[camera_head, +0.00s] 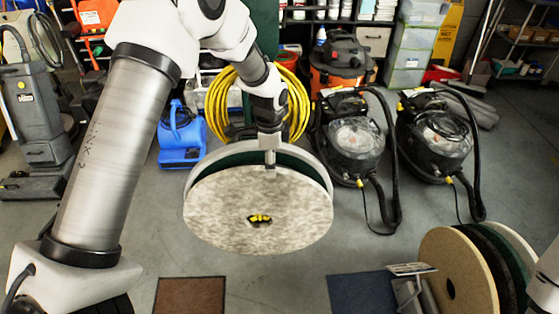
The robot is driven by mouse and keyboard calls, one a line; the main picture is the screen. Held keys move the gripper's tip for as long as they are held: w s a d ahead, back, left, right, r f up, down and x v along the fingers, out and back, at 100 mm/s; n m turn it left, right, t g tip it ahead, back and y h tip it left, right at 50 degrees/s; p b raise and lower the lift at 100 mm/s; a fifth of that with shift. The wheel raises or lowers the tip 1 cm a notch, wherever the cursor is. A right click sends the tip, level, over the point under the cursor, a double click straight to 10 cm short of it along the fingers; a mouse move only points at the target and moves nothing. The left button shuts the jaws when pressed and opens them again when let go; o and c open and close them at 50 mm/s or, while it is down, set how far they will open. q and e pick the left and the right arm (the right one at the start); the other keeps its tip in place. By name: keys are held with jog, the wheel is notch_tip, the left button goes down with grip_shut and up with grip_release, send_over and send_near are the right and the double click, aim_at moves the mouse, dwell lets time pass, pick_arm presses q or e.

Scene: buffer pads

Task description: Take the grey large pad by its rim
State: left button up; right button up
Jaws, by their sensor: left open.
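The grey large pad (225,215) is a speckled pale disc in the middle of the view, its face towards me, with a black and yellow centre. A dark green layer (222,162) and a grey curved rim (202,166) show behind its upper edge. My left gripper (269,166) is open and points down at the pad's top rim. One finger overlaps the upper edge of the face; I cannot tell whether it touches. The far finger is hidden or unclear.
A tan pad (452,262) stands with dark and white pads at the lower right, beside a small label card (411,269). A brown mat (190,296) and a blue mat (360,292) lie below. Vacuums (352,140), a blue blower (182,137) and yellow hose (218,105) stand behind.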

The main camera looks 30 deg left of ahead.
aim_at(273, 188)
pick_arm(q)
jog(key=shift+w+f+b, duration=0.25)
jog(key=shift+w+f, duration=0.05)
jog(key=shift+f, duration=0.3)
jog(key=shift+w+f+b, duration=0.2)
jog(key=shift+w+f, duration=0.1)
jog(key=shift+f, duration=0.3)
jog(key=shift+w+a+f, duration=0.1)
jog(key=shift+w+f, duration=0.05)
jog(key=shift+w, duration=0.2)
jog(key=shift+f, duration=0.3)
jog(key=f, duration=0.6)
jog(key=shift+s+f+p, duration=0.2)
jog(key=shift+f+p, duration=0.1)
jog(key=shift+s+r, duration=0.1)
jog(key=shift+s, duration=0.05)
pick_arm(e)
jog(key=shift+w+f, duration=0.25)
jog(key=shift+f, duration=0.35)
jog(key=shift+w+f, duration=0.25)
jog(key=shift+f, duration=0.35)
